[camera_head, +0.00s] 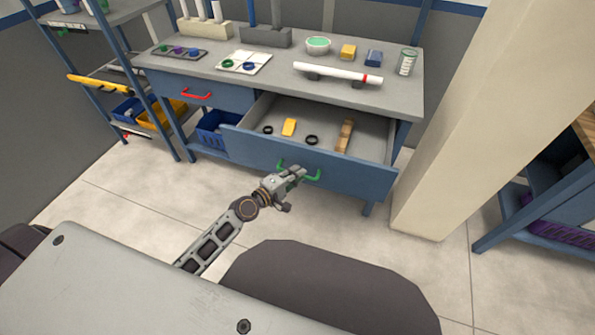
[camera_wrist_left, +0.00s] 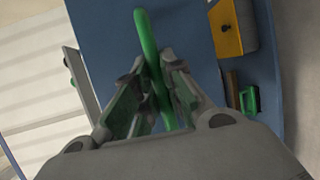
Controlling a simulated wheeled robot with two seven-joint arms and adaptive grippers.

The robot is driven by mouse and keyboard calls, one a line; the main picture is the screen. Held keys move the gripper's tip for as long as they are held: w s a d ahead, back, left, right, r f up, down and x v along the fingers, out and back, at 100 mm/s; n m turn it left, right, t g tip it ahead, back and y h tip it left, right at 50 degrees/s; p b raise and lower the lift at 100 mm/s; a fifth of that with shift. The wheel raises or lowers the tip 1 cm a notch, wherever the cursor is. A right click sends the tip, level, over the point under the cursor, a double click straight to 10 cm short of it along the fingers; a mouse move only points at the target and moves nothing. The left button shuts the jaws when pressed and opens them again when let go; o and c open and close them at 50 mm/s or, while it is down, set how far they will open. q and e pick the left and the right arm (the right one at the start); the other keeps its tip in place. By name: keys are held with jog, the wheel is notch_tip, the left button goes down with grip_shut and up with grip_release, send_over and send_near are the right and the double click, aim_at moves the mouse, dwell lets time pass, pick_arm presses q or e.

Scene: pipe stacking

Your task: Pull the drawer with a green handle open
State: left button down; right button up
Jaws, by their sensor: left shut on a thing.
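The blue drawer (camera_head: 245,149) with the green handle (camera_head: 314,177) stands open under the workbench. Inside it lie a yellow block, two black rings and a brown wooden piece. My left gripper (camera_head: 297,171) is at the handle, in front of the drawer face, and hides the handle's middle. In the left wrist view, the green handle (camera_wrist_left: 143,30) runs between the two fingers of my left gripper (camera_wrist_left: 158,75), which are shut on it. My right gripper is in neither view.
The grey workbench (camera_head: 200,72) carries a white pipe (camera_head: 336,73), a bowl (camera_head: 318,45), a can (camera_head: 406,62) and trays. A red-handled drawer (camera_head: 222,93) is shut at left. A beige pillar (camera_head: 480,120) stands close on the right. Bare floor lies before the bench.

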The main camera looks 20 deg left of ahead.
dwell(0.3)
pick_arm(q)
jog(key=c, duration=1.5)
grip_release()
jog(key=shift+s+a, duration=0.1)
jog(key=shift+s, duration=0.05)
jog(key=shift+v, duration=5.85)
jog(key=shift+r, duration=0.1)
